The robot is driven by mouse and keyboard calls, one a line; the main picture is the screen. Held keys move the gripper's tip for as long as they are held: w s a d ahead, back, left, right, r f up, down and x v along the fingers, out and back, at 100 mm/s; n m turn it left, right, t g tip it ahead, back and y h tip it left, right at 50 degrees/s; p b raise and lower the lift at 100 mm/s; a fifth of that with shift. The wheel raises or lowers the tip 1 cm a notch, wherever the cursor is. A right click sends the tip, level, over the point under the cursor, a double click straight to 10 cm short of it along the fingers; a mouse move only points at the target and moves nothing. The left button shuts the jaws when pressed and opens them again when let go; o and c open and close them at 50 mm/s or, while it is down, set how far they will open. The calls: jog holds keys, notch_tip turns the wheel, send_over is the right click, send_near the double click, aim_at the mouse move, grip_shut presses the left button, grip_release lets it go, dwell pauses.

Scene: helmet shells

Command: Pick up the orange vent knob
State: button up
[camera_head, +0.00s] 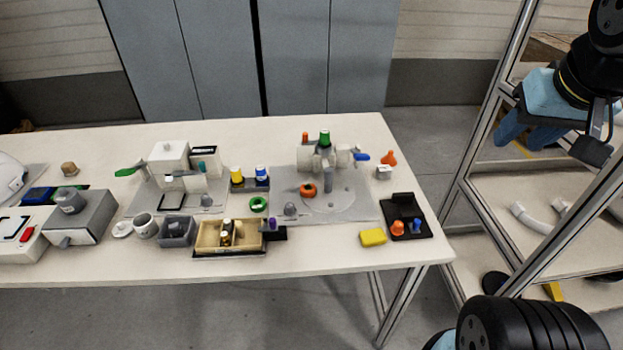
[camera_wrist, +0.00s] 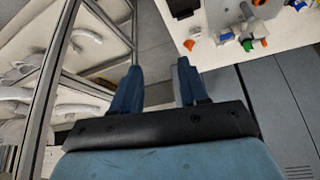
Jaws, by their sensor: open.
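Several orange parts are on the table, and I cannot tell for sure which is the vent knob. A small orange knob (camera_head: 398,228) stands on a black tray (camera_head: 418,232) at the table's front right, beside a blue knob (camera_head: 417,224). An orange flared piece (camera_head: 389,158) lies near the right edge, and an orange ring-like piece (camera_head: 308,190) is on the grey plate. My gripper (camera_head: 524,138) is open and empty, raised right of the table and apart from every orange part. Its two blue fingers also show in the wrist view (camera_wrist: 157,70).
A metal-framed shelf (camera_head: 530,200) with white curved pipes stands right of the table (camera_head: 330,262). A yellow block (camera_head: 373,237) lies left of the black tray. A grey-white fixture with a green top (camera_head: 324,138) stands behind. Grey cabinets (camera_head: 300,60) line the back.

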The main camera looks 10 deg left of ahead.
jog(key=shift+o, duration=0.8)
jog(key=w+a+f+n+g+h, duration=0.35)
jog(key=w+f+n+h, duration=0.2)
jog(key=f+n, duration=0.4)
jog(key=n+t+y, duration=0.4)
jog(key=n+t, duration=0.7)
jog(key=n, duration=1.4)
send_near(309, 187)
jog(key=shift+a+x, duration=0.25)
jog(key=shift+x, duration=3.35)
jog(key=shift+d, duration=0.2)
